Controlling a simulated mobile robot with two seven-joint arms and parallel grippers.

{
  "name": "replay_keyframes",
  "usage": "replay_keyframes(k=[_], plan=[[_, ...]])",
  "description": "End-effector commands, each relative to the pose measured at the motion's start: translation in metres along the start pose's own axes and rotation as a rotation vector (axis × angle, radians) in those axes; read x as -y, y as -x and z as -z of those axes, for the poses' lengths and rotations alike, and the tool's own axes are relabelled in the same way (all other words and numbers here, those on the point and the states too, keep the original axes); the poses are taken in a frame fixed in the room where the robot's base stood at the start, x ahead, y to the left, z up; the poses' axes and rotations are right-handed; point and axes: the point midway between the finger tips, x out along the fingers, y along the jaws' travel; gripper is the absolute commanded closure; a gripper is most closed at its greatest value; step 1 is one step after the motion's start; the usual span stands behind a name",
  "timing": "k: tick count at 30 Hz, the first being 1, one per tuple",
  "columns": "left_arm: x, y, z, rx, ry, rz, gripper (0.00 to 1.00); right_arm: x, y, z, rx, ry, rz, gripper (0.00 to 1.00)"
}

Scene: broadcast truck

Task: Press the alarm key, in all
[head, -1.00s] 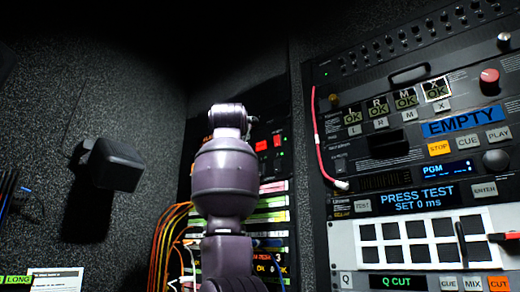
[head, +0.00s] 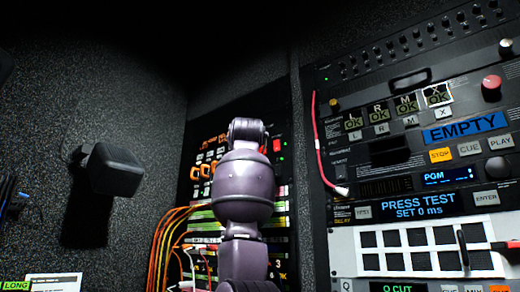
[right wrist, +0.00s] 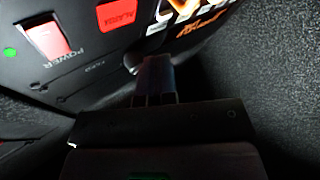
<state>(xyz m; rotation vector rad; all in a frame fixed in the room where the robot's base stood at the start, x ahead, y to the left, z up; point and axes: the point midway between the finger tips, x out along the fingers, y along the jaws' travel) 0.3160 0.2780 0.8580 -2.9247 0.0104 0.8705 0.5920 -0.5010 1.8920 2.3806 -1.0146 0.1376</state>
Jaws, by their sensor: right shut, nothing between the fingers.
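The alarm key (right wrist: 117,14) is a red square key with dark lettering, near the top edge of the right wrist view. It stands on a dark panel face. My right gripper (right wrist: 155,66) is shut and empty, its dark fingertips close to the panel, to the right of and below the key in that view. A gap shows between fingers and key; I cannot tell if the tips touch the panel. In the head view my purple arm hides the gripper and I cannot make out the key. My left gripper is not in view.
A red power switch (right wrist: 48,40) and a green light (right wrist: 10,52) sit left of the alarm key. In the head view, orange cables (head: 170,235) hang left of my arm. An equipment rack (head: 420,150) stands at right, a black box (head: 115,168) on the left wall.

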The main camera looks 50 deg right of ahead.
Motion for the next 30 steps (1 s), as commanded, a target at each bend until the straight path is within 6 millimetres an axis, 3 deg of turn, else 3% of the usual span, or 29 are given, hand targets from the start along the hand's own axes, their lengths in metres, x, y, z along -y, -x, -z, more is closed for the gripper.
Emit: replay_keyframes(k=[10,30], plan=[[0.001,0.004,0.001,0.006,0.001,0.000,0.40,-0.014,-0.019,-0.014,0.001,0.000,-0.001,1.00],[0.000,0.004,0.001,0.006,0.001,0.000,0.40,-0.015,-0.021,-0.015,0.000,0.000,0.000,1.00]])
